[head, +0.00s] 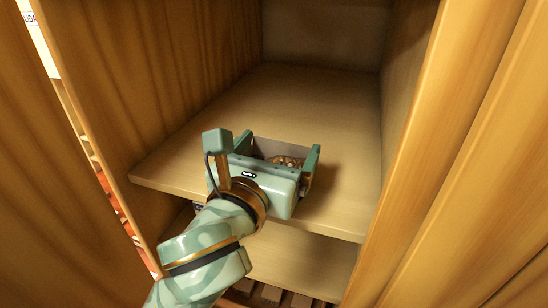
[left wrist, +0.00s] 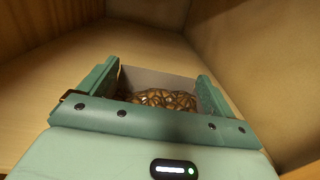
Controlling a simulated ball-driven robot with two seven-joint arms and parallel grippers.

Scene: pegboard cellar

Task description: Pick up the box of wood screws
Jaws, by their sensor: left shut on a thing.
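The box of wood screws (head: 291,151) is a grey open-topped box with brown screws inside, at the shelf in the wooden cabinet. It also shows in the left wrist view (left wrist: 165,78), between two green fingers. My left gripper (head: 283,160) is shut on the box, one finger at each side. The gripper body hides the box's near side and bottom, so I cannot tell whether it touches the shelf. My right gripper is in neither view.
The upper shelf (head: 330,112) is bare around and behind the box. The cabinet's side walls (head: 150,65) stand close on the left and right. A lower shelf (head: 300,262) lies beneath. Wooden door panels flank the opening.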

